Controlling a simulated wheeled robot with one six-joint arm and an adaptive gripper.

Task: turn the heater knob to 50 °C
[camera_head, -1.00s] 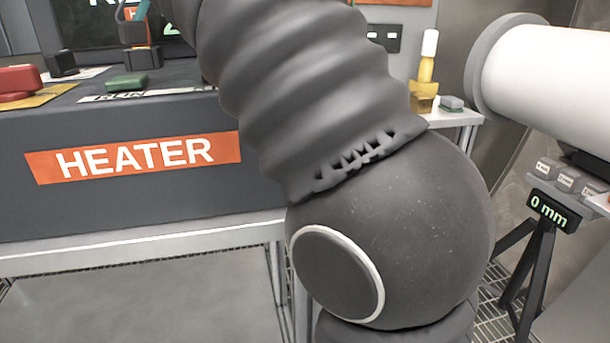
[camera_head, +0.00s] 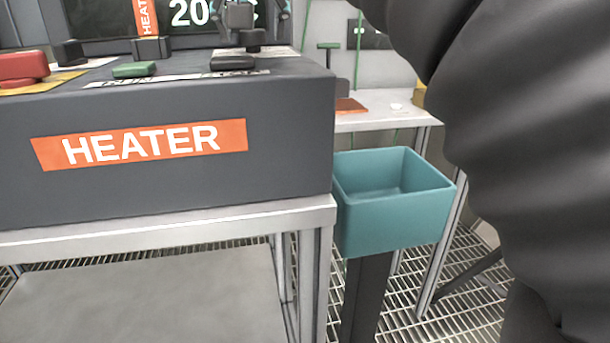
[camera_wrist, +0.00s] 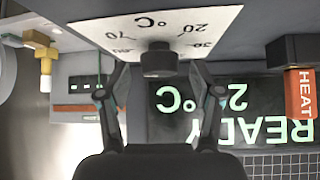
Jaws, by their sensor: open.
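The heater knob (camera_wrist: 158,61) is dark and stands on a white dial plate (camera_wrist: 205,18) marked in °C, upside down in the wrist view, with 20, 30 and 70 legible. My gripper (camera_wrist: 158,72) is open, with one finger on each side of the knob and visible gaps between. In the head view my gripper (camera_head: 252,14) is at the top edge, over the back right of the heater box (camera_head: 290,120); knob and fingers are hard to separate there. The heater display (camera_head: 188,12) shows 20 and a C, partly hidden by the gripper.
A lever with an orange HEAT tag (camera_head: 148,18) stands left of the gripper. A green button (camera_head: 134,70) and a red button (camera_head: 22,68) are on the box top. A teal bin (camera_head: 395,205) stands right of the box. My arm covers the right side.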

